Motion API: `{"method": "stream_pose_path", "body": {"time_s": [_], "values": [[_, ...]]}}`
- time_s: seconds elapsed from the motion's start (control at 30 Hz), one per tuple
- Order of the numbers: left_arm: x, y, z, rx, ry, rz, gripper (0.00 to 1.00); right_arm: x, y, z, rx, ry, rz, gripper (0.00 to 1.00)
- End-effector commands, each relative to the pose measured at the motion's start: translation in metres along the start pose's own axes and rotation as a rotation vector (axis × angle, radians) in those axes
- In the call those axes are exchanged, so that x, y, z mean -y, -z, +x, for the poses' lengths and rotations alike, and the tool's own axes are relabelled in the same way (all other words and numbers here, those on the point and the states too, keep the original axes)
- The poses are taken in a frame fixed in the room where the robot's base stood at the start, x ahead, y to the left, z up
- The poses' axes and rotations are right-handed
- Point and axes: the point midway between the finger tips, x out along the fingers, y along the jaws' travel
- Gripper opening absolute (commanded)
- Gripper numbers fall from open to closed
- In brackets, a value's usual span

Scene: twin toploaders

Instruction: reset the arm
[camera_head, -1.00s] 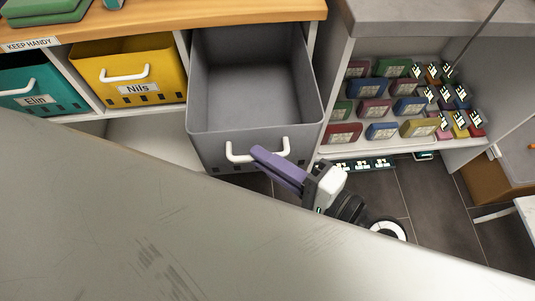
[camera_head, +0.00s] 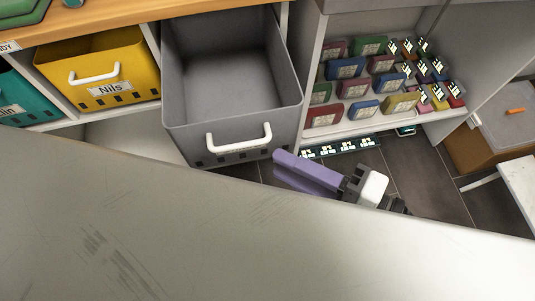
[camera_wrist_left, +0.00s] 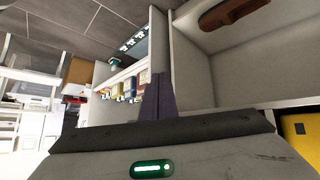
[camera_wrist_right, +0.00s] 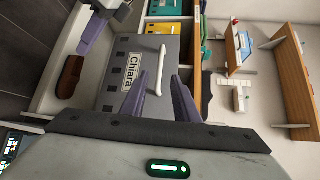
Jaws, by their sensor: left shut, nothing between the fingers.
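My right gripper (camera_head: 276,163) has purple fingers and is right of and below the white handle (camera_head: 239,138) of the pulled-out, empty grey bin (camera_head: 230,75). In the right wrist view, the fingers of my right gripper (camera_wrist_right: 159,76) are spread with nothing held. The bin's front (camera_wrist_right: 115,60), labelled "Chiara", and its handle (camera_wrist_right: 157,70) lie beyond them. My left gripper (camera_wrist_left: 158,78) has its fingers together and empty in the left wrist view. It also shows at the upper left of the right wrist view (camera_wrist_right: 88,45).
A yellow bin (camera_head: 98,72) labelled "Nils" and a teal bin (camera_head: 18,98) stand left of the grey bin. Shelves at right hold several coloured boxes (camera_head: 345,68). A brown object (camera_wrist_right: 70,77) lies in the compartment by the bin. Dark floor (camera_head: 425,180) shows at right.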

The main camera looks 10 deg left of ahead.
Motion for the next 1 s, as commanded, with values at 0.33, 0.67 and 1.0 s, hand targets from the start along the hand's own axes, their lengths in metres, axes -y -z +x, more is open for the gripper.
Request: {"method": "stream_pose_path", "body": {"time_s": [0.33, 0.67, 1.0], "values": [[-0.001, -0.001, 0.001, -0.004, -0.002, -0.006, 0.00, 0.000, -0.001, -0.017, 0.001, 0.000, 0.000, 0.28], [-0.001, -0.002, 0.000, -0.003, -0.002, -0.006, 0.00, 0.000, 0.000, -0.017, 0.001, 0.000, 0.000, 0.28], [-0.002, 0.013, -0.015, -0.001, 0.000, -0.003, 0.00, -0.014, 0.024, -0.019, -0.128, -0.090, -0.185, 0.28]]}}
